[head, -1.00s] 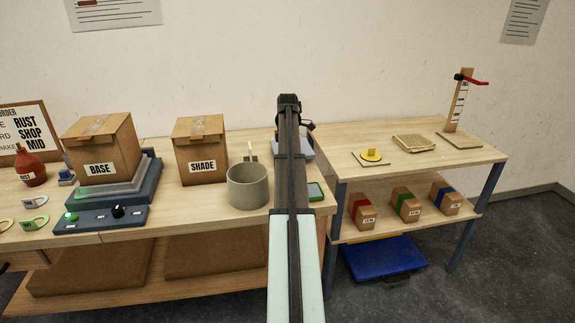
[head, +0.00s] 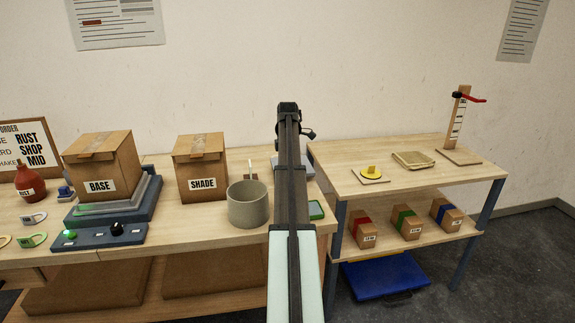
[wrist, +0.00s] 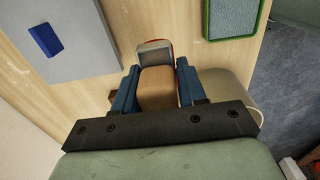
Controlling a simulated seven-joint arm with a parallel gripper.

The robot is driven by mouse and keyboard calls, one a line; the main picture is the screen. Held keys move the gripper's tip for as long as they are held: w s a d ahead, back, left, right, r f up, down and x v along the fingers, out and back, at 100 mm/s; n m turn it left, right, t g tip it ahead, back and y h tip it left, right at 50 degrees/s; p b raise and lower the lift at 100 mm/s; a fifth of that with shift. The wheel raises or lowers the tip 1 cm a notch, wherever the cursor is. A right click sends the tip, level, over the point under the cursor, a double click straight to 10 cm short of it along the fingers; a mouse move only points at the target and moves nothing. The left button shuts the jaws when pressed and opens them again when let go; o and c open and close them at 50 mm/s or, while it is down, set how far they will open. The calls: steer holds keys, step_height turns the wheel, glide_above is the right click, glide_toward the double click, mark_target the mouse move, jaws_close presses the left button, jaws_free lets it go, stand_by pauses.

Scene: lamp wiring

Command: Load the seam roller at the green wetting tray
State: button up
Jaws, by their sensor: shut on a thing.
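In the wrist view my gripper (wrist: 156,82) has its blue fingers closed on the sides of a brown handle. This looks like the seam roller (wrist: 156,90), with a grey end and a red edge pointing up the picture. The green wetting tray (wrist: 236,20), green-rimmed with a grey-green inside, lies on the wooden bench up and right of the held roller, apart from it. In the head view the tray (head: 316,210) shows just right of my arm. My arm hides the gripper and roller there.
A grey pot (head: 248,205) stands left of my arm, near the tray. The SHADE box (head: 202,168) and BASE box (head: 102,170) stand farther left. A grey plate (wrist: 75,45) with a blue block (wrist: 45,39) lies left of the roller. A side table (head: 340,175) stands right.

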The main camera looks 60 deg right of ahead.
steer(key=s+a+f, duration=0.1)
steer(key=s+a, duration=0.5)
steer(key=s, duration=0.6)
steer(key=shift+w+f, duration=0.2)
steer(key=shift+f, duration=2.85)
steer(key=shift+f, duration=0.55)
steer(key=shift+r, duration=0.1)
step_height(320, 180, up, 7)
stand_by(0.6)
steer(key=shift+w, duration=0.1)
